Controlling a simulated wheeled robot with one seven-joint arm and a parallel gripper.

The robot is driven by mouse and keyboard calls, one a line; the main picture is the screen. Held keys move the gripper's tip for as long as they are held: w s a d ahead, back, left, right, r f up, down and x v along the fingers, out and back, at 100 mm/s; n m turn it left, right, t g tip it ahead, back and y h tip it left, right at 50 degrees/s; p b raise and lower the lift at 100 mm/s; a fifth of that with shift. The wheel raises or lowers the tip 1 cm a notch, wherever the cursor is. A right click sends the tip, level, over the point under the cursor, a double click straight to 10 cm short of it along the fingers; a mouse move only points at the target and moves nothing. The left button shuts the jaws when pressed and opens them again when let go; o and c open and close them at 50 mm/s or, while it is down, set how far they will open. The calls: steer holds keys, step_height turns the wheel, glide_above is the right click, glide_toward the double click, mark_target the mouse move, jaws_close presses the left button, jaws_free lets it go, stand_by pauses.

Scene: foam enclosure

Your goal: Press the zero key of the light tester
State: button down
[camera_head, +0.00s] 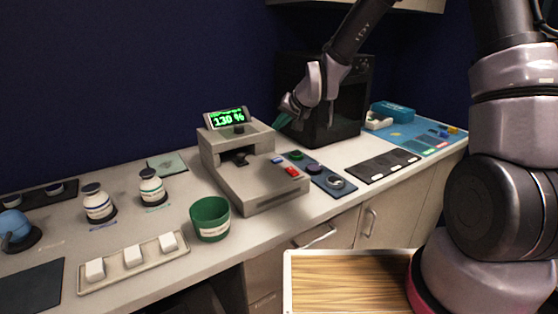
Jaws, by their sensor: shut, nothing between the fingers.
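The light tester (250,180) is a beige-grey device in the middle of the counter. Its raised display (228,118) reads "130 %" in green. A blue key (277,160) and a red key (292,171) sit on the right side of its top. Their labels are too small to read, so I cannot tell which is the zero key. My gripper (281,121) is shut and empty. In the picture its teal tip is right of the display and above the keys, apart from them.
A green cup (210,217) stands at the tester's front left. A dark panel with knobs (318,173) lies to its right. A black oven-like box (338,110) stands behind my gripper.

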mark_target(279, 161)
steer(key=shift+f, duration=4.4)
steer(key=shift+f, duration=0.15)
steer(key=shift+f, duration=0.25)
steer(key=shift+f, duration=0.35)
steer(key=shift+r, duration=0.75)
steer(key=shift+r, duration=2.55)
